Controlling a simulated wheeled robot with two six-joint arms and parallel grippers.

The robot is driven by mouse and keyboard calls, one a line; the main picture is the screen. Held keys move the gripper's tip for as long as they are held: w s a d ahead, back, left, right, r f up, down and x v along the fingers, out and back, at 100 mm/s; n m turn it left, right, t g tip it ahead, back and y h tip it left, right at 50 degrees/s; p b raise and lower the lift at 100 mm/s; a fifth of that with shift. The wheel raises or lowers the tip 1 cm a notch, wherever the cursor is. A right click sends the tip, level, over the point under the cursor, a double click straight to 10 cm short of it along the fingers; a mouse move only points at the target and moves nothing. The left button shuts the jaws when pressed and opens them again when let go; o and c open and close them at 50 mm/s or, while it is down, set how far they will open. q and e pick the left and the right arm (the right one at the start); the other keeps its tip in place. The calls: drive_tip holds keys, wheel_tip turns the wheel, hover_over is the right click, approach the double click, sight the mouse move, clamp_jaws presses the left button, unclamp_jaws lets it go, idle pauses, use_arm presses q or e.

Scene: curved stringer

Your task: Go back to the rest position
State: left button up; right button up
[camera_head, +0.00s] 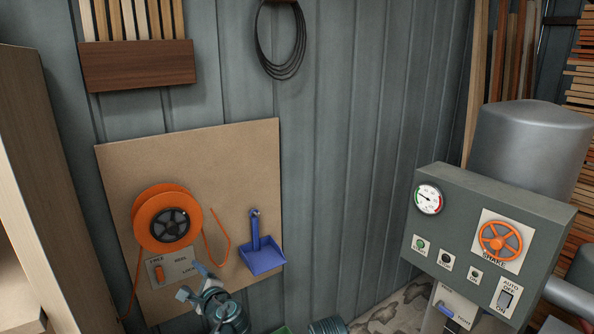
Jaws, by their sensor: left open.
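My left gripper (193,282) is at the lower left of the head view, in front of the tan board (125,160) on the wall. Its jaws are open, and I see nothing between them. It is just below a small plate with an orange lever (158,273) marked for the reel. An orange reel (149,209) with cord hangs above that plate. I cannot tell the gap between my gripper and the board. My right gripper is not in view.
A blue dustpan (262,260) hangs on the board, right of my gripper. A grey control box (457,228) with a gauge, an orange wheel and switches stands at the right, before a metal tank (530,143). A wooden post (38,190) is at the left.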

use_arm(q)
drive_tip(key=s+d+f+n+g+h+b, duration=0.1)
drive_tip(key=s+d+f+n+g+h, duration=0.15)
drive_tip(key=d+f+n, duration=0.35)
drive_tip(key=s+d+f+n+g+h+b, duration=0.1)
drive_tip(key=s+d+f+n+g+h, duration=0.2)
drive_tip(key=f, duration=0.5)
drive_tip(key=s+d+f+n+g+h, duration=0.2)
drive_tip(key=s+d+f+g, duration=0.1)
drive_tip(key=s+d, duration=0.3)
drive_tip(key=s+d+f+n+g+h+b, duration=0.1)
drive_tip(key=s+d+f+g+h, duration=0.1)
drive_tip(key=s+d, duration=0.5)
wheel_tip(320, 180, down, 2)
drive_tip(key=shift+d+f+n+g, duration=0.15)
drive_tip(key=shift+d+n+g, duration=0.35)
drive_tip(key=shift+d, duration=0.7)
